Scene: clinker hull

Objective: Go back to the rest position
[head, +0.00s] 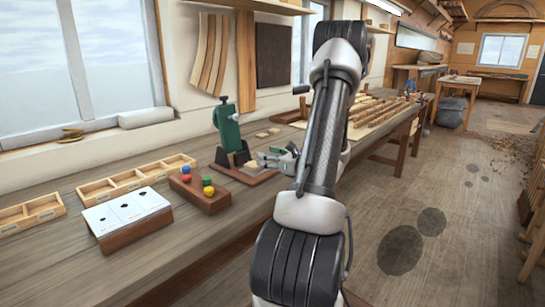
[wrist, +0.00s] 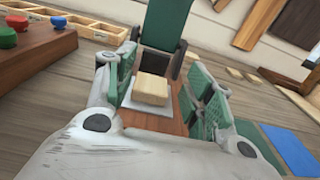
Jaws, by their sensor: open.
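My gripper (head: 276,160) is at the front of the green bench machine (head: 228,128) on the long workbench, partly hidden by my arm in the head view. In the wrist view my gripper (wrist: 166,100) is open, with its green-padded fingers on either side of a pale wooden block (wrist: 152,89). The block sits on a light plate on the machine's brown base (wrist: 162,121). I see a gap between the fingers and the block. The green upright of the machine (wrist: 166,22) stands just behind the block.
A brown block with coloured knobs (head: 200,190), a white-topped box (head: 127,217) and divided wooden trays (head: 137,180) stand on the bench to the left. A blue mat (wrist: 290,150) is at lower right. The floor (head: 440,210) at right is mostly open.

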